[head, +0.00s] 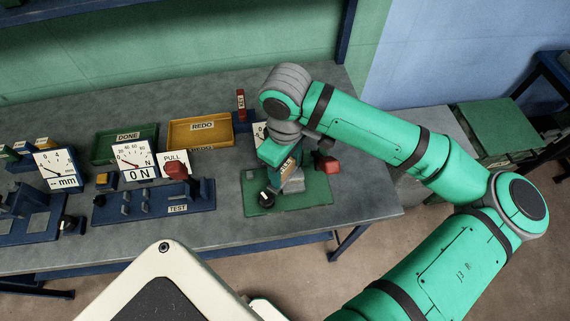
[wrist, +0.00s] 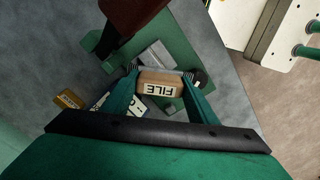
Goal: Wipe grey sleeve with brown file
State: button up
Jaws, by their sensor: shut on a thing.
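My gripper (head: 285,167) is over the green plate (head: 318,193) at the right end of the bench. It also shows in the wrist view (wrist: 159,77), shut on the brown file (wrist: 160,84), a block with a white FILE label. The file shows partly in the head view (head: 287,165). A grey piece (wrist: 155,55) lies just beyond the file in the wrist view, and grey shows below the gripper in the head view (head: 292,186). It may be the grey sleeve, but its shape is partly hidden. I cannot tell whether the file touches it.
A red-topped part (head: 326,165) stands right of my gripper. A black round part (head: 267,197) is at the plate's left front. The yellow REDO tray (head: 201,132), green DONE tray (head: 126,146) and blue TEST fixture (head: 152,203) stand to the left. Bare bench lies in front.

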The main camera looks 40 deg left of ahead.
jog(key=shift+s+f, duration=0.1)
jog(key=shift+f, duration=0.1)
jog(key=shift+d, duration=0.15)
jog(key=shift+w+d+r, duration=0.15)
jog(key=shift+w+d, duration=0.85)
jog(key=shift+w, duration=0.3)
jog(key=shift+c, duration=0.3)
jog(key=shift+w+d, duration=0.2)
jog(key=shift+w, duration=0.15)
jog(key=shift+c, duration=1.1)
jog(key=shift+r, duration=0.2)
jog(key=shift+c, duration=0.5)
jog(key=shift+s+a, duration=1)
jog(key=shift+s, duration=0.05)
jog(key=shift+c, duration=0.4)
jog(key=shift+s+a, duration=0.35)
jog(key=shift+s, duration=0.2)
jog(key=shift+r, duration=0.1)
